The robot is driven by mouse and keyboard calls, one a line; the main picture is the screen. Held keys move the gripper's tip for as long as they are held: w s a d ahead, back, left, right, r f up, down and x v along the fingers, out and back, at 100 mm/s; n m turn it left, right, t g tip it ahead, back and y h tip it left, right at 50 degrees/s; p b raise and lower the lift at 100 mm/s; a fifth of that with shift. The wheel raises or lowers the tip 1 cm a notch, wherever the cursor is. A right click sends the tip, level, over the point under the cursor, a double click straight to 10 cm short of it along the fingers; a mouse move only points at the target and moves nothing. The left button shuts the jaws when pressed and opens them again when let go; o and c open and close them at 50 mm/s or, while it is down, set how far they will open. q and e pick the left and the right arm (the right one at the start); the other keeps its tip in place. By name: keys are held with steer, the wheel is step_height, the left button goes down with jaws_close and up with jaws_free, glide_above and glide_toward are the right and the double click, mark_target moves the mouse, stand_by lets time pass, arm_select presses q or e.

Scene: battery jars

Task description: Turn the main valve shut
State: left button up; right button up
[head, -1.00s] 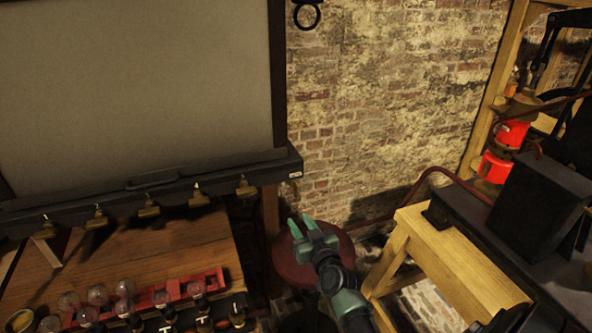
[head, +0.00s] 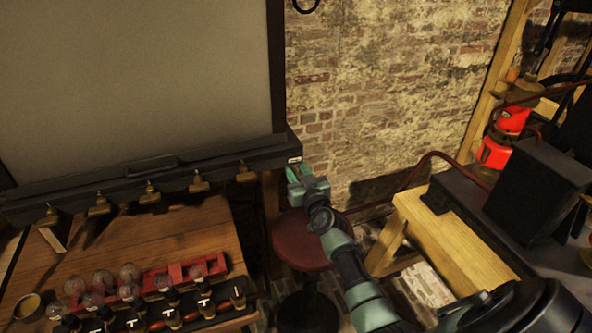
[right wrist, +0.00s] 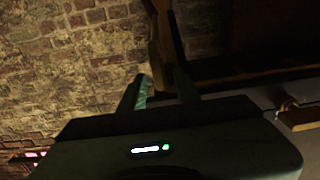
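Several brass taps (head: 194,183) line the front of a black rail (head: 110,190) under a large grey panel. I cannot tell which, if any, is the main valve. My right gripper (head: 298,174) is just below the rail's right end, by a small white label (head: 294,160). Its two green fingers are apart, with nothing seen held between them. In the right wrist view, the fingers (right wrist: 158,92) point toward a wooden post (right wrist: 160,45). A brass tap (right wrist: 298,112) shows at the right there, clear of the fingers. My left gripper is out of view.
A wooden bench (head: 120,245) below the rail carries a red rack (head: 190,275) with glass bulbs and several dark bottles. A round red stool (head: 300,242) stands below my right arm. A wooden stand (head: 455,240) and a black box (head: 537,192) are to the right.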

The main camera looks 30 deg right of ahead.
jaws_close()
steer(key=shift+m, duration=0.3)
steer(key=m+b, duration=0.1)
steer(key=m, duration=0.4)
steer(key=d+f+m+b, duration=0.1)
steer(key=m, duration=0.5)
steer(key=d+f+m+b, duration=0.1)
steer(key=m+b, duration=0.1)
steer(key=m, duration=0.4)
steer(key=shift+s+d+f, duration=0.1)
steer(key=shift+s+f, duration=0.15)
steer(key=shift+s, duration=0.05)
steer(key=shift+m, duration=0.3)
